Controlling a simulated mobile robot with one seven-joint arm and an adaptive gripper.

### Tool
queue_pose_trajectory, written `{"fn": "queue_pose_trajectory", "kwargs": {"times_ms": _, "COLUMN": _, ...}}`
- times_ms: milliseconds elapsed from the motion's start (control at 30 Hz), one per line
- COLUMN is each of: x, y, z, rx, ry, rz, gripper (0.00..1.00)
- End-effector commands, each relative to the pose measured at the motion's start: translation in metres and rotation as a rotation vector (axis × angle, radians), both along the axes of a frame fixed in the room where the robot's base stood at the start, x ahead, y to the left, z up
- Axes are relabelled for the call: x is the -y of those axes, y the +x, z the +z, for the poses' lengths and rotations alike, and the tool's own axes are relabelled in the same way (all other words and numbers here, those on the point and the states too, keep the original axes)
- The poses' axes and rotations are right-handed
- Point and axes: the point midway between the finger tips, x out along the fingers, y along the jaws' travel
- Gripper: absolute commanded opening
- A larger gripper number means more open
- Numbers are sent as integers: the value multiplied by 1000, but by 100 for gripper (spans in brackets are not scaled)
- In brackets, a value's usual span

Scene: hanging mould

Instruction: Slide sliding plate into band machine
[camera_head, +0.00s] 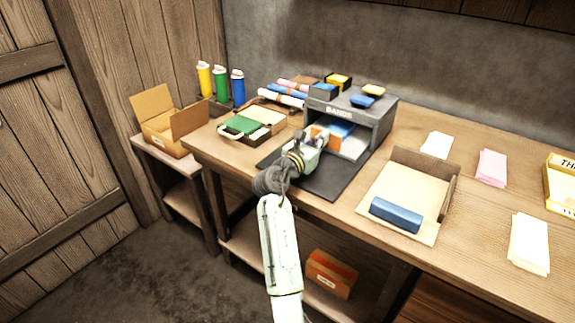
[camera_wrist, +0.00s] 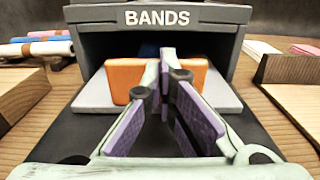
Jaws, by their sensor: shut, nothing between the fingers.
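The band machine (camera_head: 381,122) is a dark grey box marked BANDS with an open front; its label side also shows in the wrist view (camera_wrist: 229,15). The light grey sliding plate (camera_wrist: 222,94) lies in the mouth of the machine, its front edge over the dark base. An orange block (camera_wrist: 126,78) stands on the plate, partly hidden by my fingers. It also shows in the head view. A blue thing (camera_head: 341,127) is inside, behind the block. My gripper (camera_wrist: 164,76) is shut and empty, its fingertips in front of the block and plate; contact cannot be told.
The machine's dark base (camera_head: 335,182) extends toward the front of the table. A tray with a blue roll (camera_head: 396,214) is to the right. A green-and-tan case (camera_head: 250,126) is to the left. Small coloured blocks (camera_head: 362,101) sit on the machine's top.

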Motion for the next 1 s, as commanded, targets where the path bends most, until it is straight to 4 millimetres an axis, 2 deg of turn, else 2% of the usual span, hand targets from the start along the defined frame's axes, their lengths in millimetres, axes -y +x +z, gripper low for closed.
{"fn": "queue_pose_trajectory", "kwargs": {"times_ms": 100, "x": 10, "y": 13, "z": 1, "rx": -1, "ry": 0, "rz": -1, "gripper": 0}}
{"fn": "queue_pose_trajectory", "kwargs": {"times_ms": 300, "x": 17, "y": 23, "z": 0, "rx": 0, "ry": 0, "rz": 1, "gripper": 0}}
{"fn": "queue_pose_trajectory", "kwargs": {"times_ms": 1000, "x": 16, "y": 27, "z": 4, "rx": 4, "ry": -2, "rz": 3, "gripper": 0}}
